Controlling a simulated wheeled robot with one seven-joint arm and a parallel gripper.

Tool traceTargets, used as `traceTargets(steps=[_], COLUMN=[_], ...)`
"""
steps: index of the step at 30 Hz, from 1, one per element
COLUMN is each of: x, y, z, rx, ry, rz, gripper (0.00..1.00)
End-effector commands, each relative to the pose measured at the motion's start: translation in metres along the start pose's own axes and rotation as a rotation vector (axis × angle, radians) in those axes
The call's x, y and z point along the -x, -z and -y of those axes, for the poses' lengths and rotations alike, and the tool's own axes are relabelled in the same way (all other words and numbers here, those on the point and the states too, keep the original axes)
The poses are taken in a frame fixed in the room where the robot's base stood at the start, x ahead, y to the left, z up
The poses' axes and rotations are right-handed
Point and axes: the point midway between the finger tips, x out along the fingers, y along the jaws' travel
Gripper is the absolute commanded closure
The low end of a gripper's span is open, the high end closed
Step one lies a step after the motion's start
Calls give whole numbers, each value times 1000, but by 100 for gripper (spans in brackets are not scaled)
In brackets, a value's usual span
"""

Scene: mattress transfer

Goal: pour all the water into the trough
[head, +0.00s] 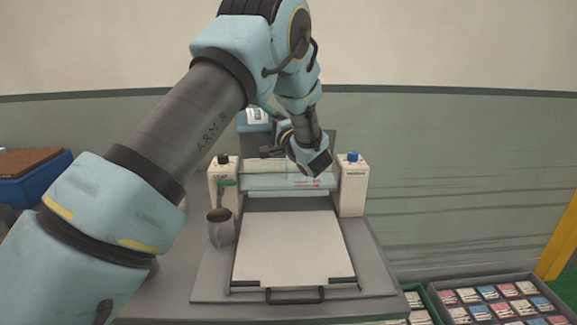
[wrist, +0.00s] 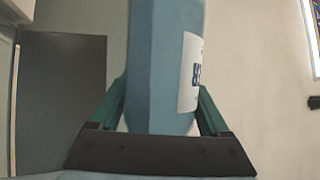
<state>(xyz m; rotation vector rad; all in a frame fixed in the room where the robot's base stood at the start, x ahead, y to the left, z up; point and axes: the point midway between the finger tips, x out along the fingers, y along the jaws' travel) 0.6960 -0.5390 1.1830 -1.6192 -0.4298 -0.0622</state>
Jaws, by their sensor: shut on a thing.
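My gripper (wrist: 164,108) is shut on a blue bottle (wrist: 160,60) with a white label, its fingers on either side of it in the wrist view. A pale blue, long part (head: 290,182) spans between the machine's two white posts, below my wrist. I cannot tell whether it is the trough. No water can be seen in either view.
A white post with a black knob (head: 222,180) and one with a blue knob (head: 352,185) flank the pale part. A tray of small packets (head: 500,300) is at lower right.

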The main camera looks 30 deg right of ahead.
Motion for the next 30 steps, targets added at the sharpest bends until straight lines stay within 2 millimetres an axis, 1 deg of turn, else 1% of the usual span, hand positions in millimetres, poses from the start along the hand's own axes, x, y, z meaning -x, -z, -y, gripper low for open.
traceTargets(steps=[30], x=[0], y=[3], z=[5], rx=[-61], ry=[30], rz=[-22], gripper=[100])
